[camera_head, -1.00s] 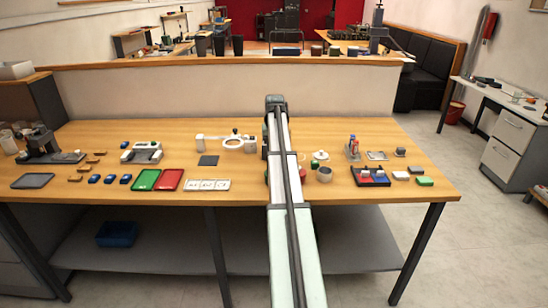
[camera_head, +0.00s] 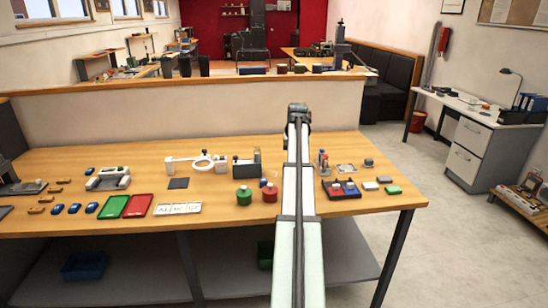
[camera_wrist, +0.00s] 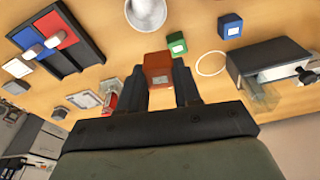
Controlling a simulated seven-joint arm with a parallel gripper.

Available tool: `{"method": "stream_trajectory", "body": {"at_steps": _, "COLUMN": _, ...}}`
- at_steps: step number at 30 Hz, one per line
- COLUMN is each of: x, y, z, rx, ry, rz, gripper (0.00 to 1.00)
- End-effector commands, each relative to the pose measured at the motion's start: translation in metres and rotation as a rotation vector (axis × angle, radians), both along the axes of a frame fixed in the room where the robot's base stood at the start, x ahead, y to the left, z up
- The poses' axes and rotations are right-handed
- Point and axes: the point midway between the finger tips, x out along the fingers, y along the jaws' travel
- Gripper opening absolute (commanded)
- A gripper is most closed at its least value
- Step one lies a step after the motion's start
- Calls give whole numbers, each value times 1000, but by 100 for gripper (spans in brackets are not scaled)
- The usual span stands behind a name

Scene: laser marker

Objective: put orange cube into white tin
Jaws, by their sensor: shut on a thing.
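My gripper (camera_wrist: 159,84) is shut on the orange cube (camera_wrist: 158,62), which sits between the two dark fingertips in the wrist view. The white tin (camera_wrist: 146,11) is a pale round vessel at the top edge of the wrist view, partly cut off. It lies beyond the held cube and apart from it. In the head view my arm hides the gripper, the cube and the tin.
A green cube (camera_wrist: 176,44) and a blue cube (camera_wrist: 230,26) lie near the tin. A dark tray with red and blue compartments (camera_wrist: 94,46) is at upper left. A dark box-shaped device (camera_wrist: 240,66) stands at right.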

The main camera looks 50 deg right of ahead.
Motion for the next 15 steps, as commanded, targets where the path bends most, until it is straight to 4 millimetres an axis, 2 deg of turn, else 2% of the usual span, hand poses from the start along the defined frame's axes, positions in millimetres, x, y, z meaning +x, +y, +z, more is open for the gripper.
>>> {"method": "stream_trajectory", "body": {"at_steps": 1, "x": -14, "y": 2, "z": -1, "rx": 1, "ry": -1, "rz": -3, "gripper": 4}}
{"method": "stream_trajectory", "body": {"at_steps": 4, "x": -28, "y": 13, "z": -3, "rx": 4, "ry": -1, "rz": 30, "gripper": 4}}
{"method": "stream_trajectory", "body": {"at_steps": 7, "x": -30, "y": 23, "z": -5, "rx": 8, "ry": 3, "rz": 99, "gripper": 4}}
{"method": "stream_trajectory", "body": {"at_steps": 15, "x": -30, "y": 25, "z": -5, "rx": 6, "ry": 15, "rz": 217, "gripper": 4}}
